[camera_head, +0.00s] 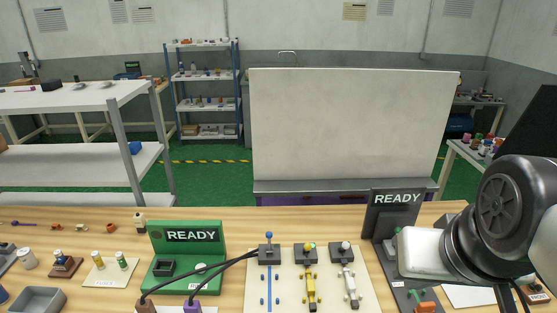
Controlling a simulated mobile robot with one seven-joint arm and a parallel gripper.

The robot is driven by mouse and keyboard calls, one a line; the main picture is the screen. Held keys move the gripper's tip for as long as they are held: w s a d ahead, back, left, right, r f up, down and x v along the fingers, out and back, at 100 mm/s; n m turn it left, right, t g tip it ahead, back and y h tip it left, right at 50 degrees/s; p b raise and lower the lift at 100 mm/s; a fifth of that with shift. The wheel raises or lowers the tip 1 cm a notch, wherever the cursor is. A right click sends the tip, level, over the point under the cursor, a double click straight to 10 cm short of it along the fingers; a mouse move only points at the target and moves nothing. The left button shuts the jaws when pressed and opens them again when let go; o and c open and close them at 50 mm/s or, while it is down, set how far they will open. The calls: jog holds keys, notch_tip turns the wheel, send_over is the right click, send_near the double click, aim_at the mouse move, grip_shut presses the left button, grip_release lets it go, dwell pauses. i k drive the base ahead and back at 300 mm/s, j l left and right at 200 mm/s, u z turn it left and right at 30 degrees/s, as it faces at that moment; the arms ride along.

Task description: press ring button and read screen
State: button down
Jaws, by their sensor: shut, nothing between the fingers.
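A green device (158,236) stands on the wooden table, left of centre. Its dark screen (191,235) reads READY. Its base carries a black square-framed socket (163,268), a small round pale part (201,267) and a small white label (194,286). A black device (376,222) stands at the right, and its screen (397,198) also reads READY. I cannot tell which part is a ring button. My arm comes in from the right and covers part of the black device's base. My gripper's fingers do not show.
A pale board (286,292) with blue, yellow and white column pieces lies between the devices. Small stands and a grey tray (37,299) lie at left. A large white board (352,120) stands behind the table.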

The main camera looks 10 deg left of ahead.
aim_at(200, 266)
jog(key=j, duration=2)
